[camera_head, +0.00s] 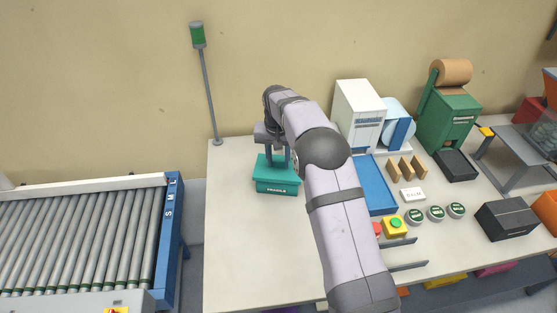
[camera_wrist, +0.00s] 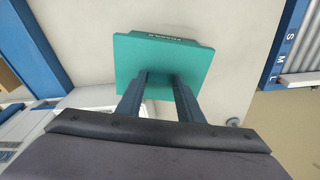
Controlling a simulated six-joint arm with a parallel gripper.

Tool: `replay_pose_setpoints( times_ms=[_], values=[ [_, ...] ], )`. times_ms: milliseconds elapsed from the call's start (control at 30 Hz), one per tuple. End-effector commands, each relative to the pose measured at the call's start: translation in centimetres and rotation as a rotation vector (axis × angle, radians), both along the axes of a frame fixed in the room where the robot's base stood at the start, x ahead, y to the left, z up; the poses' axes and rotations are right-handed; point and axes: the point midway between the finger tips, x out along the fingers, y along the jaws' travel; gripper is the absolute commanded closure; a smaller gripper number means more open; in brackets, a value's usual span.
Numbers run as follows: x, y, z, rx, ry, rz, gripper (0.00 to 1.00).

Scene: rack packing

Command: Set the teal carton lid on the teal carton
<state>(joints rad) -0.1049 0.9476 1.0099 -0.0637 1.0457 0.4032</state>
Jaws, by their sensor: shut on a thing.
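The teal carton (camera_head: 277,188), with white lettering on its front, stands on the table below my gripper (camera_head: 276,166). The teal carton lid (camera_head: 262,168) is over the carton, nearly level and roughly lined up with it. My gripper is shut on the lid from above. In the wrist view my fingertips (camera_wrist: 161,77) meet the middle of the lid (camera_wrist: 195,60), and a lettered side of the carton (camera_wrist: 165,38) shows past its edge. The held part of the lid is hidden between the fingers. I cannot tell whether the lid rests fully on the carton.
A blue tray (camera_head: 376,188), a white machine (camera_head: 358,115) and wooden dividers (camera_head: 405,168) stand right of the carton. A signal pole (camera_head: 208,95) rises at the table's back left corner. A roller conveyor (camera_head: 80,235) lies to the left. The table front left (camera_head: 250,250) is clear.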

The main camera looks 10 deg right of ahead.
Motion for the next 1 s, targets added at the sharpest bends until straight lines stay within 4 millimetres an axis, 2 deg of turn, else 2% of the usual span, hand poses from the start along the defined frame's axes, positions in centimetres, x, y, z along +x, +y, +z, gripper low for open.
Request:
replay_pose_setpoints(
  times_ms=[167,1000],
  values=[
    [0.0,0.0,-1.2,0.0,0.0,0.0,0.88],
    [0.0,0.0,-2.5,0.0,-0.001,0.0,0.88]
  ],
)
